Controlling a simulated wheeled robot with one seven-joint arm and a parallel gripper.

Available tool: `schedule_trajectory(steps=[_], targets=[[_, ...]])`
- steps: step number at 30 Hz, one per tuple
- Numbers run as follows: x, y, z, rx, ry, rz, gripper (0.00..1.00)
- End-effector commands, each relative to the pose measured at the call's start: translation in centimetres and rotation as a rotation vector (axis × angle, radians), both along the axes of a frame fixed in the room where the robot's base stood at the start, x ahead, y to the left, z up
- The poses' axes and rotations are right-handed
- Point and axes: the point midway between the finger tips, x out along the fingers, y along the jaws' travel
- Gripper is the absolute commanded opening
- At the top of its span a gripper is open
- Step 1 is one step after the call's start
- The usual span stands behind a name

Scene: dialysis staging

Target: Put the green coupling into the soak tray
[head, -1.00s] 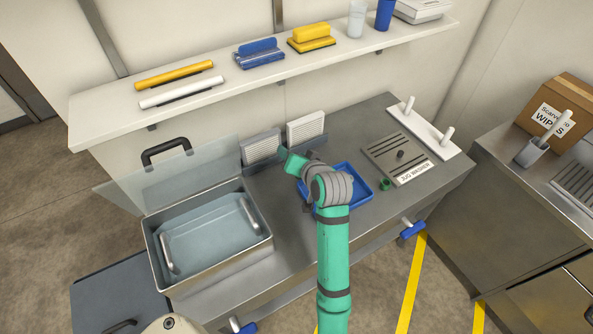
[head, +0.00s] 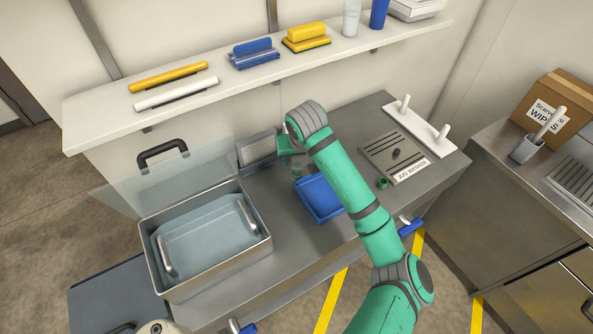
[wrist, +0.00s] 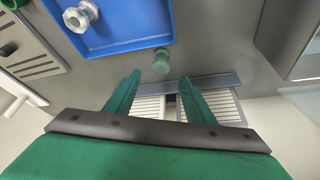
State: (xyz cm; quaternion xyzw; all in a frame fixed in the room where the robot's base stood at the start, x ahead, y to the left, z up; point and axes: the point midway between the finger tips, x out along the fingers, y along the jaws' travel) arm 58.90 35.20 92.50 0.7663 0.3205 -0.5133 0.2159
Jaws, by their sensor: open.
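A small green coupling (wrist: 161,61) stands on the steel counter between the blue tray and the grey-white ribbed racks. In the head view the green coupling (head: 297,171) shows just below my gripper, partly hard to make out. My gripper (wrist: 160,77) is open and empty; the coupling appears just beyond and between its fingertips. In the head view my gripper (head: 289,157) hangs over the counter behind the blue tray. The blue tray (head: 318,203) is shallow and partly hidden by my arm. In the wrist view the blue tray (wrist: 125,28) holds a silver fitting (wrist: 80,17).
A steel basin (head: 160,277) with a clear raised lid holds a pale inner tray at left. A dark green ring (head: 382,183) lies by the drain plate (head: 376,149). A ribbed rack (head: 258,149) stands close behind my gripper. A shelf (head: 200,95) runs above.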

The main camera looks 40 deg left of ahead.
Motion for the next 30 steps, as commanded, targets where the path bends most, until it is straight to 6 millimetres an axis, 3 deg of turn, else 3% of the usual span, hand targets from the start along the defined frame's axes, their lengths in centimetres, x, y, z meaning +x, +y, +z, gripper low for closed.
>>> schedule_trajectory(steps=[21, 30], targets=[[1.8, 1.9, -7.2, 0.001, 0.0, 0.0, 0.49], [1.9, 2.0, -7.6, 0.003, -0.001, 0.001, 0.49]])
